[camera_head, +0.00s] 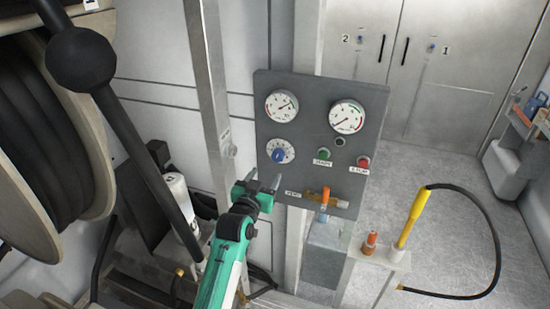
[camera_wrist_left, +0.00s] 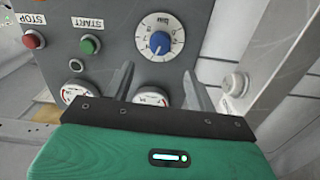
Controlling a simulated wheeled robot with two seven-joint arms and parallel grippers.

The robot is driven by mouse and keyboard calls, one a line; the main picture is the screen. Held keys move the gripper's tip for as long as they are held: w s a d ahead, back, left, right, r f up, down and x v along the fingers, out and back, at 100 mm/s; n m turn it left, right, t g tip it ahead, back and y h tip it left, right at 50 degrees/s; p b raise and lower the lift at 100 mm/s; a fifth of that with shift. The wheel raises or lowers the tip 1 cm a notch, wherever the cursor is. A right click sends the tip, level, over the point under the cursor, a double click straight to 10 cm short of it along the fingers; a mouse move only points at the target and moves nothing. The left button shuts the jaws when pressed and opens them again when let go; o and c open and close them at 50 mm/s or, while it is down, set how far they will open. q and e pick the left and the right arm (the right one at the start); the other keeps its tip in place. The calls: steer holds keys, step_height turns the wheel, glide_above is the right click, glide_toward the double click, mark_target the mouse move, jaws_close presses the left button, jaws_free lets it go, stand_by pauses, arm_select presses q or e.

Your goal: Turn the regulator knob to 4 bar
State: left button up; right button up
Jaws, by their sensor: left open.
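The blue regulator knob (camera_head: 279,155) sits on a round white dial (camera_head: 288,146) at the lower left of the grey panel (camera_head: 312,92). In the left wrist view the knob (camera_wrist_left: 160,42) shows on its dial (camera_wrist_left: 177,28), upside down. My left gripper (camera_head: 264,179) is open and empty, just below and left of the knob, apart from it. In the left wrist view its two fingers (camera_wrist_left: 156,92) point toward the panel, and the knob lies beyond them. The knob's exact setting is too small to read. My right gripper is not in view.
Two gauges (camera_head: 282,106) (camera_head: 346,116) sit above the dial. A green START button (camera_head: 323,154) and a red STOP button (camera_head: 363,162) are to its right. An orange-handled valve (camera_head: 325,196) is below. A metal post (camera_head: 211,90) stands to the left.

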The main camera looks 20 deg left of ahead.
mark_target(276, 157)
arm_select(q)
steer(key=w+p, duration=0.1)
steer(key=w, duration=0.8)
steer(key=shift+w+d+p, duration=0.15)
steer(key=shift+w+p, duration=0.15)
steer(key=shift+p, duration=0.1)
steer(key=c, duration=1)
